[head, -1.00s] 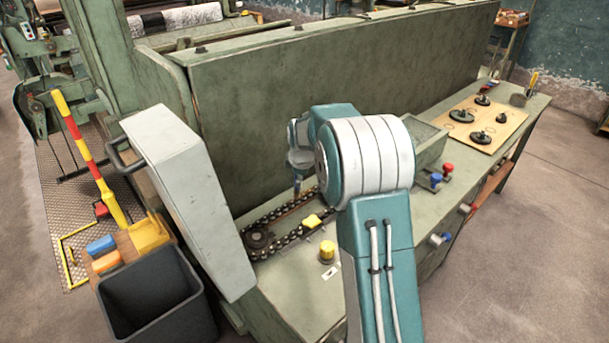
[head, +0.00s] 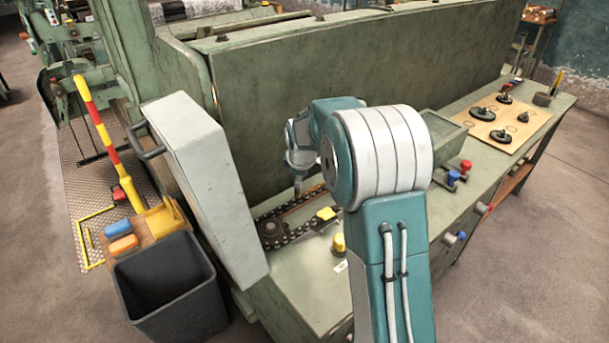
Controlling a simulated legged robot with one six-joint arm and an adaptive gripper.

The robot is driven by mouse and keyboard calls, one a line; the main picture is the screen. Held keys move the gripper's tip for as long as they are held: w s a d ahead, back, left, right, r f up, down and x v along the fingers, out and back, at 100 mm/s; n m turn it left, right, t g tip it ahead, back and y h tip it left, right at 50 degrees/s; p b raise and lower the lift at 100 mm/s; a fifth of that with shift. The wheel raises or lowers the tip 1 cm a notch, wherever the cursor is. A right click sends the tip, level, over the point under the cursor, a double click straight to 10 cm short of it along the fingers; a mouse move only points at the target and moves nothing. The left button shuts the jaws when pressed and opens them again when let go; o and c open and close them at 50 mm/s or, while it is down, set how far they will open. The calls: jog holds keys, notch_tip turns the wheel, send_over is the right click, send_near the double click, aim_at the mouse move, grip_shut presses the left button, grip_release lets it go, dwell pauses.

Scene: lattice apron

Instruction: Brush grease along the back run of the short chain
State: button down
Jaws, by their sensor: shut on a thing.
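The short chain (head: 300,232) lies as a dark loop on the green bench top, around a sprocket (head: 271,230) at its left end. Its back run (head: 291,205) lies on the side near the tall green panel. Its right end is hidden behind my arm. My gripper (head: 298,180) points down just above the back run, small and partly hidden by my arm. It is shut on a thin tool, seemingly the brush (head: 298,189), whose tip is at or just above the back run; I cannot tell if it touches.
A yellow block (head: 326,213) sits by the front run, and a yellow knob (head: 338,244) nearer the front. A grey cover (head: 205,185) stands open at left. The tall green panel (head: 360,85) rises behind. A green tray (head: 440,140) and red and blue knobs (head: 459,172) are at right.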

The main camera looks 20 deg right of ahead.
jog(key=s+a, duration=0.2)
jog(key=a, duration=0.6)
jog(key=shift+s+a, duration=0.15)
jog(key=shift+s, duration=0.25)
dwell(0.4)
notch_tip(320, 180, up, 6)
dwell(0.7)
notch_tip(320, 180, up, 3)
jog(key=shift+r, duration=0.1)
dwell(0.5)
dwell(0.6)
